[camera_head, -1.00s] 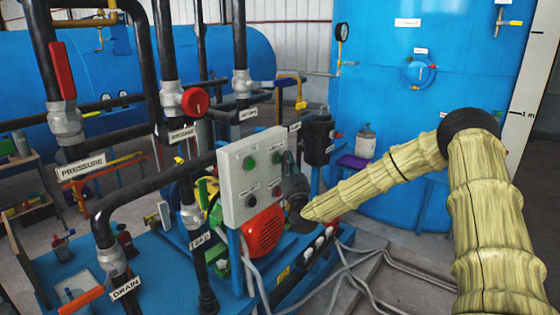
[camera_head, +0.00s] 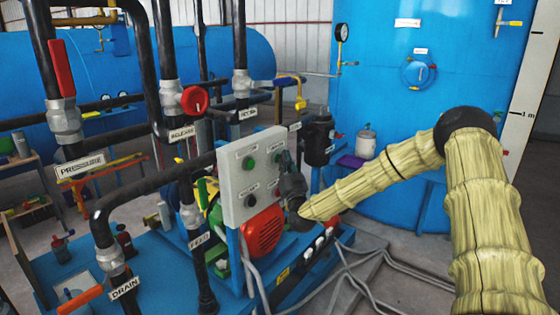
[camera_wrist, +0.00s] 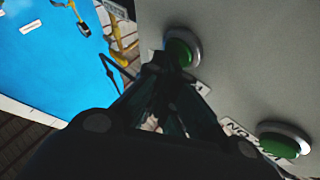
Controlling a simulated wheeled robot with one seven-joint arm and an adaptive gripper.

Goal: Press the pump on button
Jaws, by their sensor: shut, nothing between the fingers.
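A grey control panel (camera_head: 235,185) stands upright on a blue frame. The labels are too small to read in the head view. My gripper (camera_head: 285,156) is shut and empty at the panel's right edge, beside the upper right green button. In the wrist view, my fingertips (camera_wrist: 163,60) overlap the edge of one green button (camera_wrist: 182,50); I cannot tell if they touch it. Another green button (camera_wrist: 284,142) is at lower right, by a label partly reading "ON".
A red motor cover (camera_head: 264,232) sits below the panel. Pipes with a red valve knob (camera_head: 194,100) and labels stand to the left. A black cylinder (camera_head: 316,140) is behind my gripper. A large blue tank (camera_head: 400,100) fills the back right.

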